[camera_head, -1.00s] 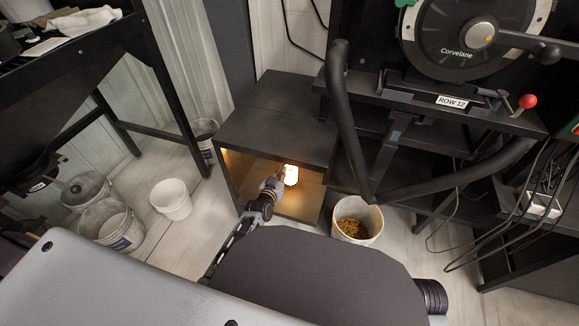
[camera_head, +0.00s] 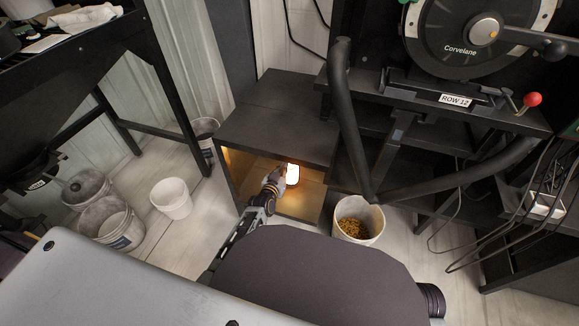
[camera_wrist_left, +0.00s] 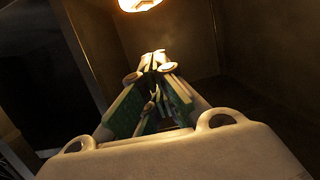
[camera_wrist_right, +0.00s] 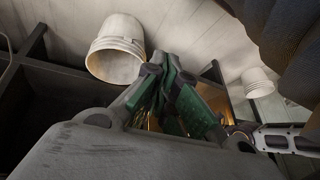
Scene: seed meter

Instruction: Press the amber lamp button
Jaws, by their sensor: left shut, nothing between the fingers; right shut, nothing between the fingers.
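A lamp (camera_head: 293,174) glows warm white inside the open-fronted dark cabinet (camera_head: 275,130) and lights its inner walls amber. My left gripper (camera_head: 279,175) reaches into this opening, just left of the lamp, its tips close to it; I cannot tell if they touch. In the left wrist view the left gripper's fingers (camera_wrist_left: 157,62) are shut and empty, and the bright lamp (camera_wrist_left: 140,4) is cut off at the top edge. No separate button can be made out. My right gripper (camera_wrist_right: 165,70) is shut and empty in the right wrist view; the head view does not show it.
A white bucket with yellow-brown seeds (camera_head: 358,231) stands right of the opening. A thick black tube (camera_head: 349,120) bends down in front of the machine. Empty buckets (camera_head: 172,198) stand left. A red-knobbed lever (camera_head: 531,99) and hanging cables are at right.

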